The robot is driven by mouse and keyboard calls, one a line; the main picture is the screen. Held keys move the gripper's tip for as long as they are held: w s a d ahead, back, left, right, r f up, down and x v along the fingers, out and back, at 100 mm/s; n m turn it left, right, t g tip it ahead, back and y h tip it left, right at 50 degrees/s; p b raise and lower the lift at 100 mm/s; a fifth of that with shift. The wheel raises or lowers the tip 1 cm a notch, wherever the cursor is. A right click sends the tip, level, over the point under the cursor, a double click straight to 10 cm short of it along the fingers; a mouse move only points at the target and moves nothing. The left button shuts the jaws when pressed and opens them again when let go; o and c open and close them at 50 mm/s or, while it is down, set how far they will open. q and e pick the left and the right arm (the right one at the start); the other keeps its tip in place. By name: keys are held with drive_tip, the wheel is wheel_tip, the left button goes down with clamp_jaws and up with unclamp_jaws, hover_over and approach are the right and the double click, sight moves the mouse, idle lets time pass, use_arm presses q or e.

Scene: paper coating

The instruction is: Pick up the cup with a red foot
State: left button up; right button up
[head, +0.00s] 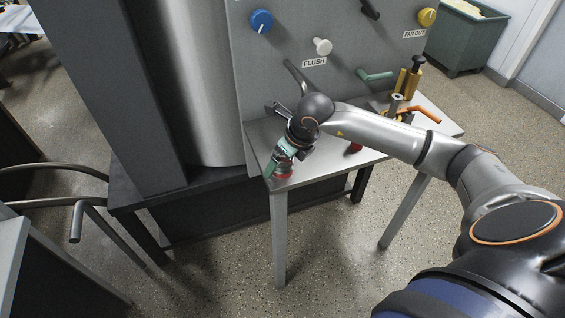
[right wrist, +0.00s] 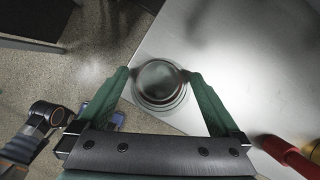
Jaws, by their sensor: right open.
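The cup with a red foot (head: 284,174) stands at the near left corner of the small grey table, mostly hidden by my gripper in the head view. Its red base shows just under the fingers. In the right wrist view, the round cup (right wrist: 161,84) is seen from above, between the fingers, close to the table edge. My right gripper (head: 278,166) reaches down at the cup; its green fingers (right wrist: 159,76) are open, one on each side of the cup. Whether they touch it is unclear. My left gripper is not in view.
The small table (head: 310,173) stands against a grey panel (head: 300,40) with knobs. A red object (head: 355,149) lies under my forearm, and a yellow-and-black tool (head: 411,78) stands at the back right.

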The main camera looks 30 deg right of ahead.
drive_tip(key=c, duration=1.5)
